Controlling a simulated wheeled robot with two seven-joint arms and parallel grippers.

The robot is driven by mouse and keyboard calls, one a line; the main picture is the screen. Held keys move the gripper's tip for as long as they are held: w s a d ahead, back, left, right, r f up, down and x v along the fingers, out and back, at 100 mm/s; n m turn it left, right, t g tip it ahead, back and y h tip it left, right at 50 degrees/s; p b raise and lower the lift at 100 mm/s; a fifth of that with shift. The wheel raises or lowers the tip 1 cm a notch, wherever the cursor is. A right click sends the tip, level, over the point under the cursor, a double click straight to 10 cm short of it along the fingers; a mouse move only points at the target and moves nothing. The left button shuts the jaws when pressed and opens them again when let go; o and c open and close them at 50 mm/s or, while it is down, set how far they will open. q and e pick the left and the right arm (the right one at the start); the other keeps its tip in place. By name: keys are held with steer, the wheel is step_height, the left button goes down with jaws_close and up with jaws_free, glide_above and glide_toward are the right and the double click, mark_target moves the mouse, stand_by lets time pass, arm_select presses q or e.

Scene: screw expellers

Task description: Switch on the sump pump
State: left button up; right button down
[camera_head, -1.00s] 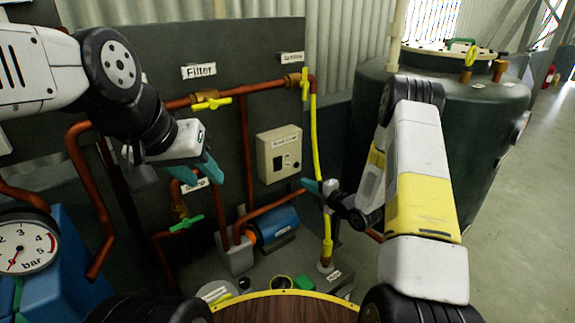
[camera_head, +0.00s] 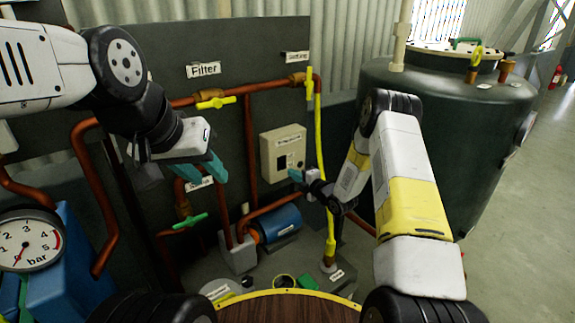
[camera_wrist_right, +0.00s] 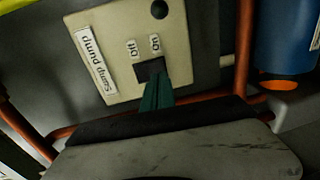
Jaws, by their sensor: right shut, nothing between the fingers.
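The sump pump control box (camera_head: 283,153) is a beige box on the dark panel, with a label and a dark switch. In the right wrist view the box (camera_wrist_right: 112,50) carries the label "Sump pump", a round black knob or hole, and a dark square switch (camera_wrist_right: 149,69) below the "Off" and "On" tags. My right gripper (camera_head: 297,176) is shut and empty. In the wrist view its teal fingertips (camera_wrist_right: 155,85) overlap the lower right of the switch, on the "On" side; contact is unclear. My left gripper (camera_head: 203,173) is open and empty, in front of pipes at the left.
Copper pipes with a yellow valve handle (camera_head: 216,102) and a green one (camera_head: 190,221) run around the box. A blue pump motor (camera_head: 279,223) sits below it. A yellow pipe (camera_head: 320,150) stands right of it, near my right arm. A large dark tank (camera_head: 455,140) stands at the right.

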mark_target(283, 168)
steer(key=shift+x, duration=2.05)
steer(key=shift+w, duration=0.1)
steer(key=shift+f, duration=0.1)
